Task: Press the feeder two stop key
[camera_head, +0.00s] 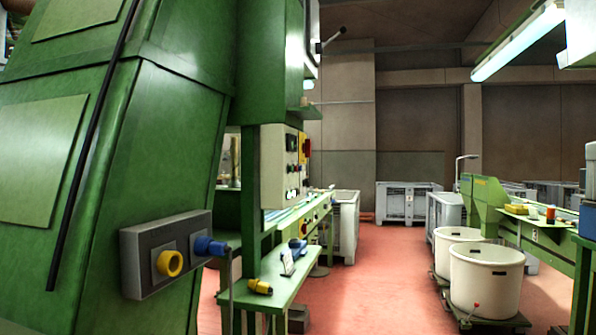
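A control panel (274,168) is fixed to the green machine left of the picture's middle. It carries several small dark and red buttons, and a yellow-backed red knob shows on its right side. The labels are too small to read, so I cannot tell which button is the feeder two stop key. A nearer grey box (166,253) on the green housing has a yellow ring-shaped part and a blue socket with a dark cable. Neither of my grippers is in view.
The large green housing (140,120) fills the left side. A green shelf (268,283) below the panel holds small yellow and blue items. The red floor (385,280) is open in the middle. White tubs (486,279) on dollies and a green bench stand at right; grey crates (408,202) stand behind.

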